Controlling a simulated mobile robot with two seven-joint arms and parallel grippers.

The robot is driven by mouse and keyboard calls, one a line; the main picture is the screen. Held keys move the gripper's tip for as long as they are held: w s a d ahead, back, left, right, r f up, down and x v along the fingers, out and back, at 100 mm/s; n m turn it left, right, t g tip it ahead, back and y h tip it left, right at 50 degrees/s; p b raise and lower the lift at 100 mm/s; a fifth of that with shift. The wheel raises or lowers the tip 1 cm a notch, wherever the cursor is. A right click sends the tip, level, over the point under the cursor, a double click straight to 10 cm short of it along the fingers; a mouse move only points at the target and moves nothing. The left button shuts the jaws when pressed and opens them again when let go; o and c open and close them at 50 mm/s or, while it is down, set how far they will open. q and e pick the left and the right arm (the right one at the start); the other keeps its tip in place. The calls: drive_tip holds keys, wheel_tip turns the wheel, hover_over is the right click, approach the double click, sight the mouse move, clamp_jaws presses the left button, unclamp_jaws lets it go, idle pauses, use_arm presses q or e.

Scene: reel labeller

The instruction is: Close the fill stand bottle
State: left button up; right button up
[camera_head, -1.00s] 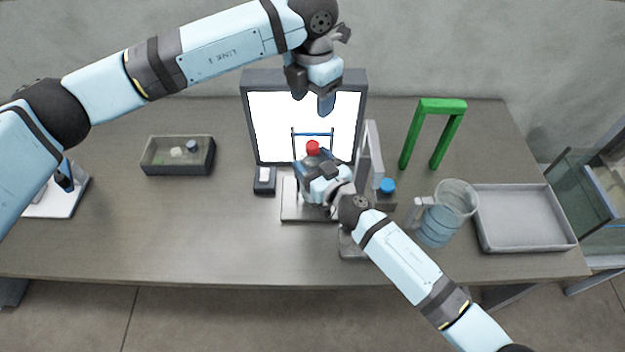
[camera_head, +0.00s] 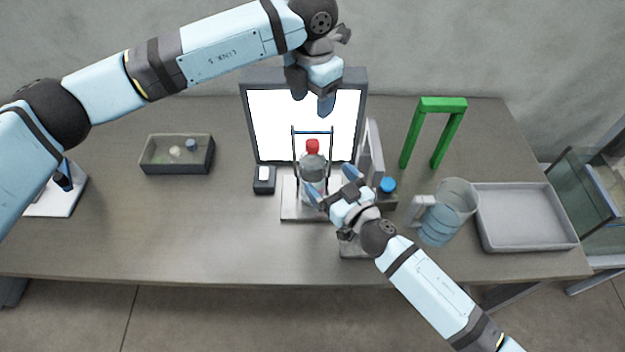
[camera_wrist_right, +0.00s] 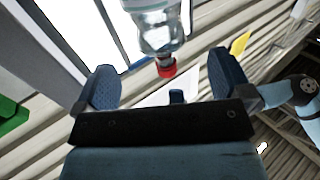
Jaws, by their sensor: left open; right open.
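The fill stand bottle (camera_head: 312,170) is clear with a red cap (camera_head: 312,146) on its top. It stands upright on the stand's pale base (camera_head: 296,213), in front of a bright white panel. Whether the cap is fully seated I cannot tell. My right gripper (camera_head: 333,184) is open and empty, just right of and in front of the bottle, apart from it. In the right wrist view the bottle (camera_wrist_right: 160,30) and red cap (camera_wrist_right: 166,69) show beyond the open fingers (camera_wrist_right: 160,85). My left gripper (camera_head: 312,95) is open and empty, high in front of the white panel.
A dark frame (camera_head: 312,131) stands around the bottle. A small dark box (camera_head: 264,180) is left of it; a blue-capped bottle (camera_head: 387,187) and a jug (camera_head: 447,212) are right. A green arch (camera_head: 443,104), grey tray (camera_head: 525,217) and dark bin (camera_head: 177,154) stand farther out.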

drive_tip(key=v, duration=0.6)
drive_tip(key=shift+s+b, duration=0.2)
drive_tip(key=shift+b, duration=0.25)
drive_tip(key=shift+d, duration=0.15)
